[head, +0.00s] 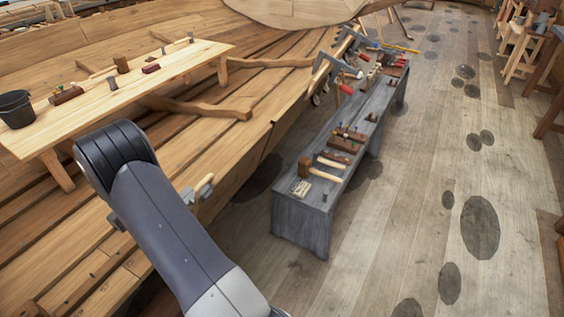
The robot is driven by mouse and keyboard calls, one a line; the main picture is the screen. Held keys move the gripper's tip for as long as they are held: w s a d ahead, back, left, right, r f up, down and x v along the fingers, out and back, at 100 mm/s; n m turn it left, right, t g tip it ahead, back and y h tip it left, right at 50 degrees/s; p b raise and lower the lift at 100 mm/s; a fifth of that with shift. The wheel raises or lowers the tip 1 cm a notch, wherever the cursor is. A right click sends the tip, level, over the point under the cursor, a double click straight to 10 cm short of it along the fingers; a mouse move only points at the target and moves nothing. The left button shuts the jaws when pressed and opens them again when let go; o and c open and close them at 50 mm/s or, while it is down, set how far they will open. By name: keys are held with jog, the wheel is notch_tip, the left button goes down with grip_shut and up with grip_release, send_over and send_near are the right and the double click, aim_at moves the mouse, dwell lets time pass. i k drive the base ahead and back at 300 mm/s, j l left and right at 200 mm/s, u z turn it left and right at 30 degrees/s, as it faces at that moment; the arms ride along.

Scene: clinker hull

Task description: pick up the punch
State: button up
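I cannot pick out the punch with certainty among the small tools. A grey bench (298,222) holds several tools, among them a wooden mallet (320,170) lying near its close end. A small dark object (324,197) is by the bench's near right corner, too small to identify. My arm crosses the lower left of the head view and runs out at the bottom edge. My gripper is not in view.
A light wooden table (120,95) at left carries a dark bucket (16,109) and several small tools. Stepped hull planks lie around it. The plank floor (400,200) right of the bench is open, with dark round patches. Wooden trestles (522,50) stand at far right.

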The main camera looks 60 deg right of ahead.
aim_at(325, 193)
jog(key=k+l+z, duration=0.2)
jog(key=k, duration=0.4)
jog(key=i+z, duration=0.1)
jog(key=z, duration=0.25)
jog(key=i+l+z, duration=0.1)
jog(key=z, duration=0.3)
jog(key=i, duration=0.05)
